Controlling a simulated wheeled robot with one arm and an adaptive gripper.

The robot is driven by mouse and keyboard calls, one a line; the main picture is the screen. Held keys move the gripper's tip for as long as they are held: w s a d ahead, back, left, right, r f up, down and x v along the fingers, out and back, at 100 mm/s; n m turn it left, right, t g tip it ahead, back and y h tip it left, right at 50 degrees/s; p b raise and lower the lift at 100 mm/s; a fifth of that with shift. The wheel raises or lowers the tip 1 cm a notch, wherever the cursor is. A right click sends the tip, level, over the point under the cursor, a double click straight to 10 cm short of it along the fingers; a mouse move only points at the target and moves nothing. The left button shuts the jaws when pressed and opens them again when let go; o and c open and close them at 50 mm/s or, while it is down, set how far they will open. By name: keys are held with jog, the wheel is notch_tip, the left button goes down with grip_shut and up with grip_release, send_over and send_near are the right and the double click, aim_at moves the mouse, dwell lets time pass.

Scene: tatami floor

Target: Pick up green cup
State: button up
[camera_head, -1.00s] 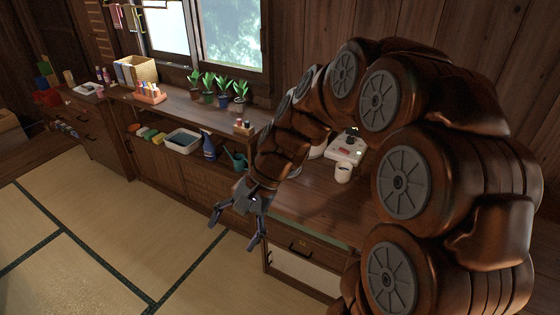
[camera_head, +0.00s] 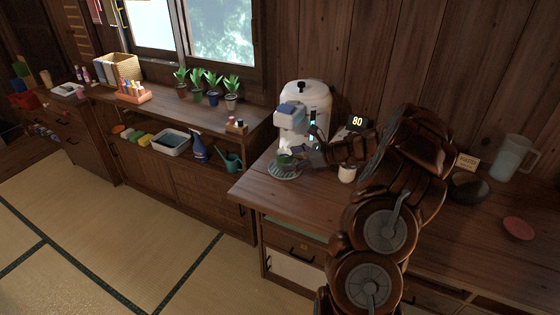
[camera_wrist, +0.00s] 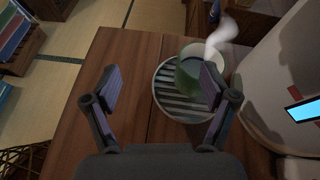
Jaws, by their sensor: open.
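The green cup (camera_wrist: 193,68) stands on a round slatted drip tray (camera_wrist: 168,98) at the foot of the white dispenser, with pale steam above it in the wrist view. In the head view the cup (camera_head: 286,161) shows small beside my gripper (camera_head: 306,150). In the wrist view my gripper (camera_wrist: 158,88) is open and empty. Its right finger overlaps the cup's lower right edge in the picture; I cannot tell whether they touch. The cup is not between the fingers' pads.
The white dispenser (camera_head: 305,105) stands close by the cup, with its lit screen (camera_wrist: 307,109). A white mug (camera_head: 347,174), a display reading 80 (camera_head: 357,122), a dark bowl (camera_head: 468,188) and a clear pitcher (camera_head: 512,157) are to the right. The counter's left front is clear.

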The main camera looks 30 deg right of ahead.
aim_at(291, 160)
jog(key=d+f, duration=0.1)
jog(key=d+m, duration=0.1)
jog(key=d, duration=0.1)
jog(key=d+f+m+h, duration=0.1)
jog(key=d, duration=0.1)
jog(key=shift+w+f+t, duration=0.2)
jog(key=shift+f+t, duration=0.15)
jog(key=shift+t, duration=0.05)
jog(key=shift+w+d+f, duration=0.1)
jog(key=shift+p+x, duration=0.55)
jog(key=shift+x, duration=3.3)
jog(key=c, duration=1.5)
jog(key=shift+r, duration=0.25)
